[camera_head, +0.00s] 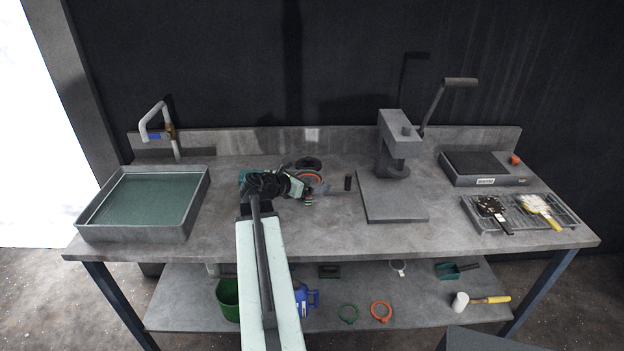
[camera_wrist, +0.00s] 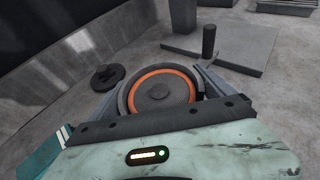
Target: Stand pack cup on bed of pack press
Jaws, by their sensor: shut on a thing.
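My gripper (camera_head: 312,188) is over the middle of the bench, left of the press. In the wrist view my gripper (camera_wrist: 162,88) has its fingers on both sides of a round grey cup with an orange ring and a dark centre, the pack cup (camera_wrist: 158,90). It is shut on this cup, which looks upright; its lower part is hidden. The cup's orange ring (camera_head: 309,176) also shows in the head view. I cannot tell whether the cup touches the bench. The pack press (camera_head: 392,135) stands to the right with a long raised lever. Its flat grey bed (camera_head: 395,208) is bare in front.
A small black cylinder (camera_head: 348,183) stands between my gripper and the bed. A black round lid-like disc (camera_head: 308,162) lies behind the cup. A water tray (camera_head: 198,195) is at left. A scale-like box (camera_head: 485,168) and a rack (camera_head: 485,222) with tools are at right.

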